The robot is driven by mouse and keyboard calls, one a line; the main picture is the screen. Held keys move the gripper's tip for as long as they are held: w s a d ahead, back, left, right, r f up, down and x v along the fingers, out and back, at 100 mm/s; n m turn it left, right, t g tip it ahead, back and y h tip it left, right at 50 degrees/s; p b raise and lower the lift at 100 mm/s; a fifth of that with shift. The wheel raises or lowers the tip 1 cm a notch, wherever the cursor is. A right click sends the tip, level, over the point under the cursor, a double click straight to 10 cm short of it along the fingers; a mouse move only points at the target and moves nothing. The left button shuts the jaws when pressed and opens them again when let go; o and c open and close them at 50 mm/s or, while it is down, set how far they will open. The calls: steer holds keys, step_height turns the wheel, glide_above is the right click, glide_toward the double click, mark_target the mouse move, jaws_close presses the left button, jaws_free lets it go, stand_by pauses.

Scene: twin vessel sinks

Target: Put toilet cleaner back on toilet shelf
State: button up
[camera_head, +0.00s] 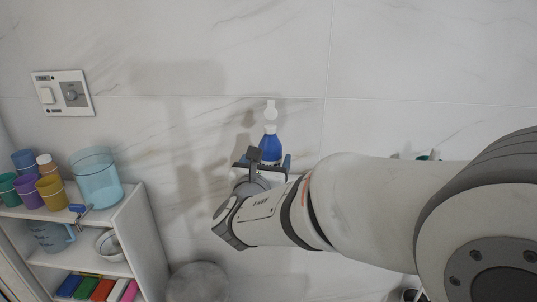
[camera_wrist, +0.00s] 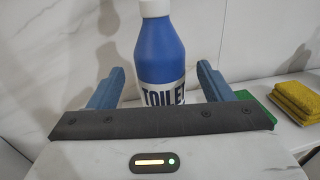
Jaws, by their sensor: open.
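The toilet cleaner is a blue bottle (camera_head: 270,148) with a white neck and cap. It is upright against the marble wall, and its lower part is hidden behind my gripper in the head view. In the wrist view the bottle (camera_wrist: 160,52) shows a white label with dark "TOILET" lettering, cut off at the bottom by my gripper body. My gripper (camera_head: 264,164) is open. Its two blue fingers (camera_wrist: 159,76) lie on either side of the bottle, with visible gaps. The bottle's base and what it rests on are hidden.
A white shelf unit (camera_head: 152,240) at the left holds several coloured cups, a clear blue container (camera_head: 96,180), a bowl and coloured items below. A round grey object (camera_head: 197,283) is beside it. Yellow sponges (camera_wrist: 294,98) lie on a white surface at the right.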

steer(key=s+a, duration=0.2)
steer(key=s, duration=0.7)
steer(key=s+d+f+m+g+h, duration=0.3)
steer(key=d+f+m+g, duration=0.2)
steer(key=d+m, duration=0.4)
steer(key=s+d+f+m+g+h, duration=0.2)
steer(key=d+f+m+g, duration=0.3)
steer(key=d, duration=0.5)
steer(key=s+f+m+g+y, duration=0.2)
steer(key=s+m+g+y, duration=0.1)
steer(key=m, duration=0.7)
steer(key=s+f+m+g+y, duration=0.2)
steer(key=s+m+y, duration=0.3)
steer(key=m, duration=0.4)
steer(key=shift+s+f+m+g+p, duration=0.35)
steer(key=shift+f+m+g, duration=0.05)
steer(key=shift+g, duration=0.1)
steer(key=shift+a, duration=0.1)
steer(key=shift+c, duration=0.5)
